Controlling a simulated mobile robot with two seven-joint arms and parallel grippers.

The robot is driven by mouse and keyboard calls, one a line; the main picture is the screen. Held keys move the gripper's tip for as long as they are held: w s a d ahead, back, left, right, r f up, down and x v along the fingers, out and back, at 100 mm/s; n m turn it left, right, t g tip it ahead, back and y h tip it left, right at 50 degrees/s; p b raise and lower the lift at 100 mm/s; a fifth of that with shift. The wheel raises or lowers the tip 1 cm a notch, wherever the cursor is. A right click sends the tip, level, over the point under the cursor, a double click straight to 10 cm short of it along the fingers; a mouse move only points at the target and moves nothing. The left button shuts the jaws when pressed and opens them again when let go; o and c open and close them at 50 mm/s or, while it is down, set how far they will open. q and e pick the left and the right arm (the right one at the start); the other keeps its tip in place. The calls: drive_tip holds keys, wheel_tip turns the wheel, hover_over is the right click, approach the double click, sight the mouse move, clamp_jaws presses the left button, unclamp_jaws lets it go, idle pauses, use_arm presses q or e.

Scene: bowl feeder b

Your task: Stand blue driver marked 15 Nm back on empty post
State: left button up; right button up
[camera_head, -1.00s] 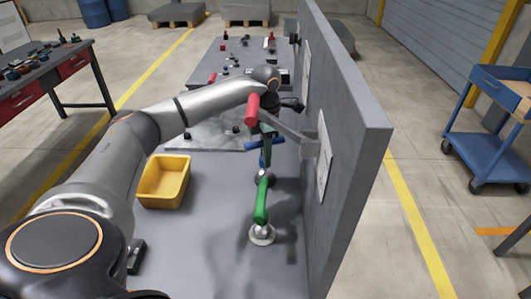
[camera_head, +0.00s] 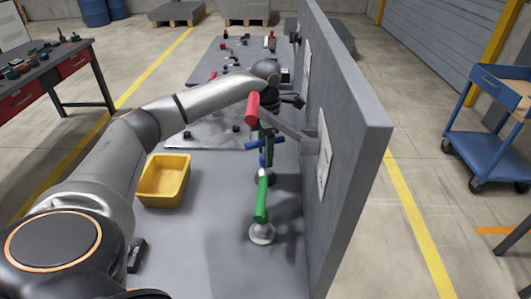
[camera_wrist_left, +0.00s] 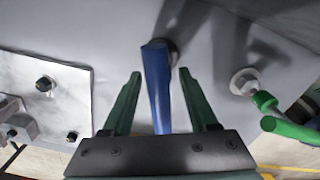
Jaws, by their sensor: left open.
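The blue driver (camera_wrist_left: 158,85) points up toward the camera in the left wrist view, between the green fingers of my open left gripper (camera_wrist_left: 160,74). Gaps show on both sides, so the fingers look clear of it. Its far end meets a dark round base (camera_wrist_left: 170,48). In the head view, blue parts of the driver (camera_head: 265,143) show upright over that base, behind the green driver. My left gripper (camera_head: 265,152) is there too, partly covered by the red driver. The 15 Nm mark is not legible. My right gripper is not in view.
A green driver (camera_head: 262,205) stands on a pale round base in front. A yellow bin (camera_head: 163,195) sits to the left.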

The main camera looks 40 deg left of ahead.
use_arm(q)
wheel_tip(320, 180, up, 12)
drive_tip(key=shift+f, duration=0.1)
drive_tip(key=shift+s, duration=0.1)
idle(0.4)
